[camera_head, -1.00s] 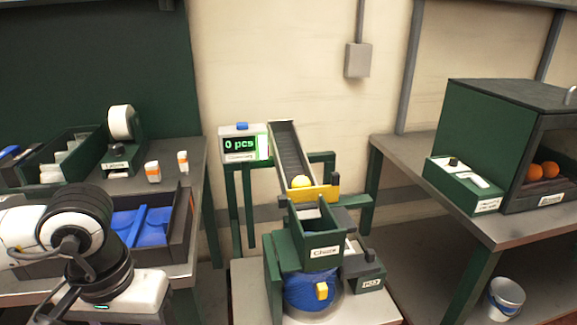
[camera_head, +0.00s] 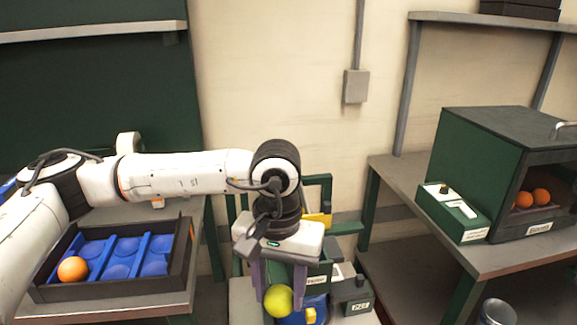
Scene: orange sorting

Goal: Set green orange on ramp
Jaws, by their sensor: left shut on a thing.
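The green orange (camera_head: 278,301) is yellow-green and round. It sits between the purple fingers of my left gripper (camera_head: 275,292), which is shut on it and points downward. It hangs in front of the ramp stand, low in the picture. The ramp itself is hidden behind my left arm and hand; only its yellow crossbar (camera_head: 318,219) shows to the right of the hand. My right gripper is not in view.
A dark tray (camera_head: 188,262) with blue cups stands at left, an orange (camera_head: 72,269) in it. A green labelled box (camera_head: 350,295) stands right of the gripper. A dark-green cabinet (camera_head: 475,150) with oranges inside stands on the right bench.

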